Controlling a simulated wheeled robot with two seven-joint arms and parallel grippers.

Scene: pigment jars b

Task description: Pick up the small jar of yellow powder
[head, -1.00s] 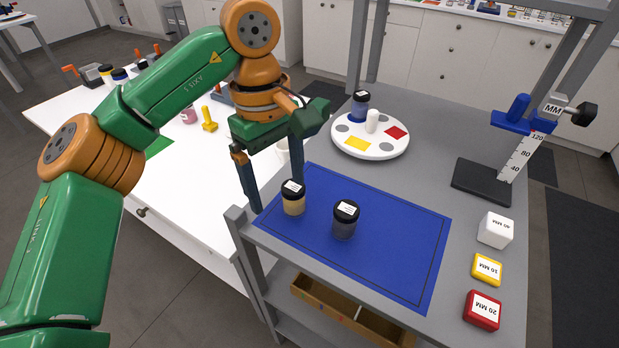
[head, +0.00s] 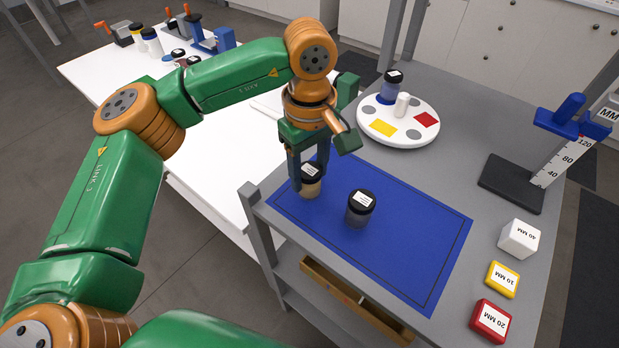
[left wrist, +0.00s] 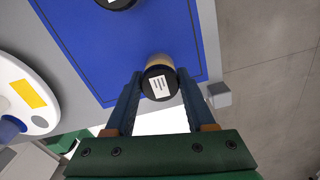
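The small jar of yellow powder (head: 310,188) has a black lid with a white label and a pale tan-yellow body. It stands upright on the near left part of the blue mat (head: 415,245). My left gripper (head: 311,178) points down over it, one finger on each side. In the left wrist view the jar's lid (left wrist: 160,84) lies between the fingertips (left wrist: 160,74), with small gaps showing beside it. The gripper looks open; the fingers partly hide the jar in the head view. My right gripper is not in view.
A dark grey jar (head: 359,210) stands close on the right. A white round palette (head: 398,134) with a blue jar (head: 391,86) is behind. A height gauge (head: 515,182) and white, yellow and red blocks (head: 490,321) are on the right. The mat's right part is clear.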

